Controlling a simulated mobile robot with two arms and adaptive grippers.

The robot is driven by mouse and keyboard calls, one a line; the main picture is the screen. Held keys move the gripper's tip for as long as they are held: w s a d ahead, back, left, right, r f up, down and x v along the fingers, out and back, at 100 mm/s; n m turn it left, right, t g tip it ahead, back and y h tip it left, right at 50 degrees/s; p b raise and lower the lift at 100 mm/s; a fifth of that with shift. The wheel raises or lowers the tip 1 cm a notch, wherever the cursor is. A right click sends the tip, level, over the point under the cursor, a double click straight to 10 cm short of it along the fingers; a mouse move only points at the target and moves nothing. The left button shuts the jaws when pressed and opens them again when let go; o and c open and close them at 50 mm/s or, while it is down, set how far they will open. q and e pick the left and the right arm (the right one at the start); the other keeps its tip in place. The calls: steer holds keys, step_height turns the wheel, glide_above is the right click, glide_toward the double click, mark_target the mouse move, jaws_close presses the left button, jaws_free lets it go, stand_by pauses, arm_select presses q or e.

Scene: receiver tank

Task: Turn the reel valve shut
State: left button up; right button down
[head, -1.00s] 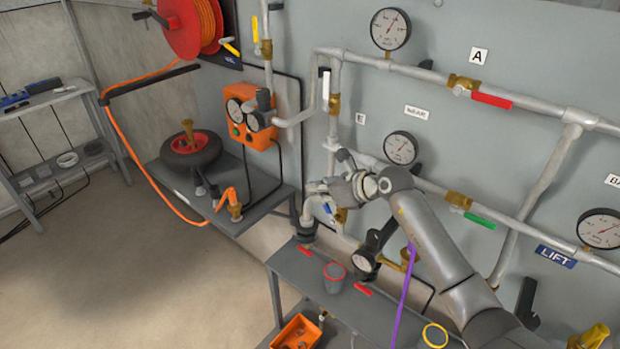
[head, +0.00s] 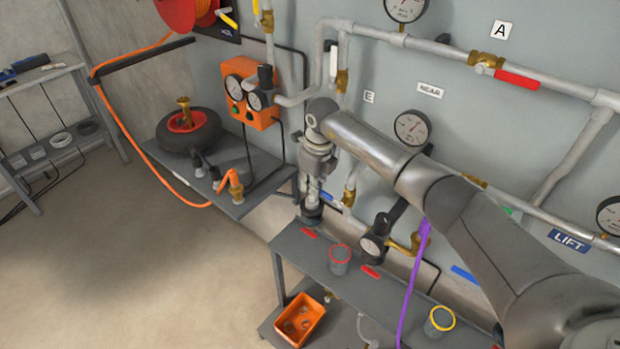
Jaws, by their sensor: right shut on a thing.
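My right gripper (head: 314,188) points down in front of the lower pipes. It is shut, seemingly on the left end of a blue valve handle (head: 331,198); its fingers partly hide the contact. The handle belongs to a brass valve (head: 349,195) on a pipe. The red hose reel (head: 188,12) is at the upper left, cut by the top edge. My left gripper is not in view.
An orange gauge box (head: 252,95) is on the wall left of my gripper. A grey bench (head: 305,252) below carries a red-rimmed cup (head: 340,259) and red handles. A purple hose (head: 412,280) hangs to the right. The floor at left is clear.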

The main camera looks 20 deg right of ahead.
steer(key=shift+f+g+h+b, duration=0.3)
steer(key=shift+f+b, duration=0.1)
steer(key=shift+f, duration=0.1)
steer(key=shift+f+g, duration=0.2)
steer(key=shift+g, duration=0.2)
steer(key=shift+b, duration=0.3)
steer(key=c, duration=1.9)
jaws_free()
step_height(320, 180, up, 12)
steer(key=shift+w+f, duration=0.1)
steer(key=shift+w, duration=0.05)
steer(key=shift+a, duration=0.1)
